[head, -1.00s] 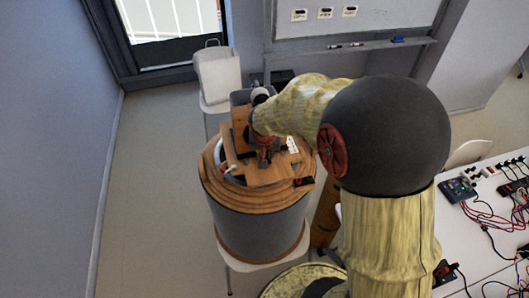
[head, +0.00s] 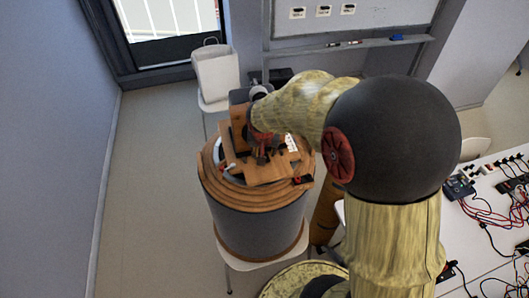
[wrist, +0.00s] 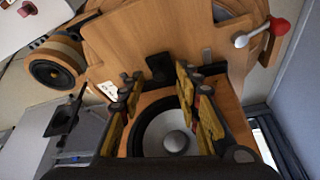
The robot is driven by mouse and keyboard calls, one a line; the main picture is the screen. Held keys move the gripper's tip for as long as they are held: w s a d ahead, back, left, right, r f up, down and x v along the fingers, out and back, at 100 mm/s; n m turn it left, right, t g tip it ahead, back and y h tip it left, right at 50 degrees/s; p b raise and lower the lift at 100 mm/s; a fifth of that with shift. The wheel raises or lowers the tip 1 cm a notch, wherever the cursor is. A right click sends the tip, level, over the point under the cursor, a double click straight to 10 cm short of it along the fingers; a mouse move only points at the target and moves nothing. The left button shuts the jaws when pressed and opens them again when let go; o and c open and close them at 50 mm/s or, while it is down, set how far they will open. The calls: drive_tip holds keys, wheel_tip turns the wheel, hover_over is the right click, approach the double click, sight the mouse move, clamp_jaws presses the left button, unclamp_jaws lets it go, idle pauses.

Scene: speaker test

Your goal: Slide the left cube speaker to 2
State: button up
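A wooden cube speaker with a round pale cone (wrist: 172,138) faces the camera at the lower middle of the wrist view. My gripper (wrist: 158,82) has its two yellow-padded fingers spread wide apart, one over each side of this speaker's front. Whether the pads touch it I cannot tell. In the head view my gripper (head: 262,152) is over the wooden board (head: 268,172), and a wooden block (head: 238,126), apparently the speaker, stands just left of it. Another wooden speaker (wrist: 52,72) shows at the left of the wrist view. I cannot read a mark 2.
The board lies on a round wooden top (head: 222,188) of a grey drum. A small white label strip (head: 291,143) and a red-knobbed lever (wrist: 262,32) are on top. A table with cables (head: 500,225) is at right.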

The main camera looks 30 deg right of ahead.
drive_tip(key=v, duration=1.1)
drive_tip(key=shift+s+a+f, duration=0.1)
drive_tip(key=shift+f, duration=0.05)
drive_tip(key=s+a+f+n+b, duration=0.2)
drive_tip(key=s+a+f+b, duration=0.1)
drive_tip(key=s+b, duration=0.3)
drive_tip(key=s+a+f+n+t+y+b, duration=0.1)
drive_tip(key=s+a+f+n+b, duration=0.1)
drive_tip(key=s+a+f+b, duration=0.2)
drive_tip(key=s+a+f+n+t+y+b, duration=0.1)
drive_tip(key=s+a+f+n+b, duration=0.1)
drive_tip(key=s+a+b, duration=0.3)
drive_tip(key=s+f+b, duration=0.1)
drive_tip(key=s+b, duration=0.2)
drive_tip(key=shift+f+n+b, duration=0.3)
drive_tip(key=shift+n+b, duration=0.05)
drive_tip(key=shift+n, duration=0.05)
